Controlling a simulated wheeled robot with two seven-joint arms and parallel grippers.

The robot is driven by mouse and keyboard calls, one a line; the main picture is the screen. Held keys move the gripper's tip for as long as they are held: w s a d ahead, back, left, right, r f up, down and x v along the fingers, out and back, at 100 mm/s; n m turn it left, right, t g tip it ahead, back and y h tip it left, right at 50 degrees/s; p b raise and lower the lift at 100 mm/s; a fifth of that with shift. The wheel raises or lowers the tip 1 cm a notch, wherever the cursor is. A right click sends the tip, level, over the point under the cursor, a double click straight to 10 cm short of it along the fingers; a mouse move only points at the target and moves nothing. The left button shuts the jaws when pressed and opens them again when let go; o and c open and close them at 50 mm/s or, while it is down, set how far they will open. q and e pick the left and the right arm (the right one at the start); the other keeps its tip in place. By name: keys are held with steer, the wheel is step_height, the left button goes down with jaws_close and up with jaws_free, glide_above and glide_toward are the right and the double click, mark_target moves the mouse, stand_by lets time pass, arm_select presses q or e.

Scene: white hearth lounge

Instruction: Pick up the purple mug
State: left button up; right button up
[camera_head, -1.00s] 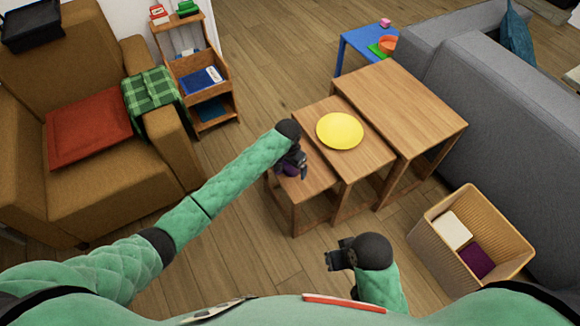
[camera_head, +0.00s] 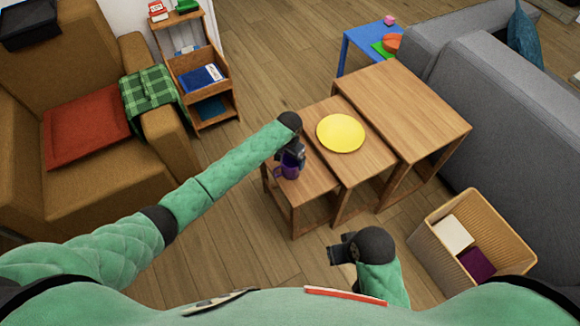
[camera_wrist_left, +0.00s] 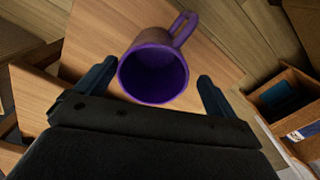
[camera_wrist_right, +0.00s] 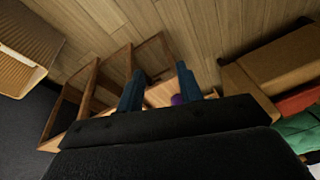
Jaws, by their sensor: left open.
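The purple mug (camera_head: 287,173) stands on the lowest wooden nesting table (camera_head: 310,184), partly hidden by my left gripper (camera_head: 291,157). In the left wrist view the mug (camera_wrist_left: 153,74) shows its open mouth toward the camera, with its handle at the upper right. My left gripper's fingers are spread, one on each side of the mug's mouth, with a gap on both sides. My right gripper (camera_head: 340,250) is open and empty, apart from the tables, nearer my body. In the right wrist view a bit of the mug (camera_wrist_right: 179,99) shows between its fingers.
A yellow plate (camera_head: 340,132) lies on the middle table, close to the mug's table. The tallest table (camera_head: 405,105) is behind it. A wicker basket (camera_head: 425,243) and grey sofa (camera_head: 500,110) stand right; a brown armchair (camera_head: 100,195) and wooden shelf (camera_head: 205,65) stand left.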

mark_target(290, 166)
arm_select(q)
steer(key=f, duration=0.4)
steer(key=shift+s+d+p, duration=0.2)
steer(key=shift+s+p, duration=0.15)
steer(key=shift+p, duration=0.05)
steer(key=shift+f, duration=0.6)
steer(key=c, duration=1.2)
steer(key=shift+c, duration=0.2)
arm_select(e)
steer(key=shift+s+d+r+g, duration=0.3)
steer(key=shift+d+r, duration=0.35)
steer(key=shift+r, duration=0.2)
arm_select(q)
steer(key=shift+r, duration=0.15)
